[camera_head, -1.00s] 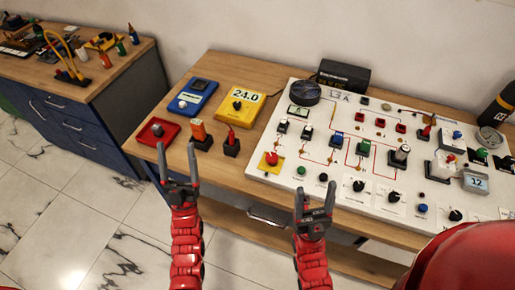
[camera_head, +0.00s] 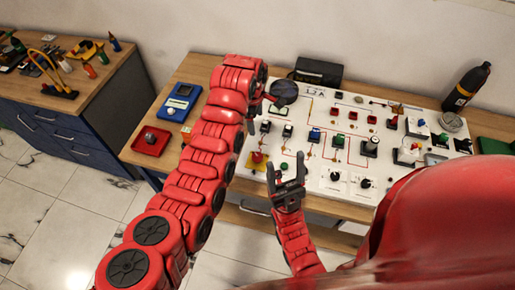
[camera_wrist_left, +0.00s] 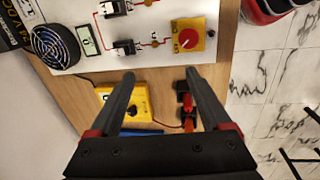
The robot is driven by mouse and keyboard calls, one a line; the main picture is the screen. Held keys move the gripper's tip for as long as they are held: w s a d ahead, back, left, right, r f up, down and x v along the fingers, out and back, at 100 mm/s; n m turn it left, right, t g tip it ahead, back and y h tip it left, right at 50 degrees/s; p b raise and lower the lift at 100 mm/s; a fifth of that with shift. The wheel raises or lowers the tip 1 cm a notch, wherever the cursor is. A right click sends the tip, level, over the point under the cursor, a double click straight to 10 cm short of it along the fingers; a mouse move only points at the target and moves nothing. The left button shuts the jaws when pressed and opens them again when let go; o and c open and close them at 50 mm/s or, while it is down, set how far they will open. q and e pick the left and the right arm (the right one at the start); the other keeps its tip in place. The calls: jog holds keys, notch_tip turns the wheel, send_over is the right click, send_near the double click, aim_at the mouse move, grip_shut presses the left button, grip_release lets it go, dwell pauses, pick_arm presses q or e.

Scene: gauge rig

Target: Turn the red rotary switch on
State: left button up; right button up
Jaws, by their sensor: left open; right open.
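The red rotary switch is a red knob on a yellow square plate (camera_head: 257,161) at the front left of the white panel (camera_head: 333,183). In the left wrist view the red knob on its yellow plate (camera_wrist_left: 188,36) shows clearly, beyond the fingertips and up to the right. My left gripper (camera_head: 262,108) is open over the panel's left end, partly hidden by its own arm; its empty fingers (camera_wrist_left: 160,76) spread in the left wrist view. My right gripper (camera_head: 286,170) is open and empty, in front of the panel, right of the switch.
A yellow meter (camera_wrist_left: 127,105) and a black block with a red lever (camera_wrist_left: 187,112) lie beside the panel. A round black fan or speaker (camera_head: 284,92) sits at the panel's back left. A red tray (camera_head: 151,141) and blue meter (camera_head: 180,103) lie on the table's left.

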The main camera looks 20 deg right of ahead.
pick_arm(q)
jog(key=s+r+g+y, duration=0.1)
jog(key=s+r, duration=0.2)
jog(key=s, duration=0.1)
jog(key=b, duration=0.8)
send_over(257, 156)
jog(key=shift+n+g, duration=0.3)
notch_tip(257, 156, down, 10)
jog(key=shift+r, duration=0.1)
notch_tip(257, 156, down, 6)
jog(key=shift+r+p, duration=0.2)
jog(key=shift+p, duration=1.05)
jog(key=shift+f, duration=0.95)
jog(key=shift+c, duration=0.2)
grip_shut()
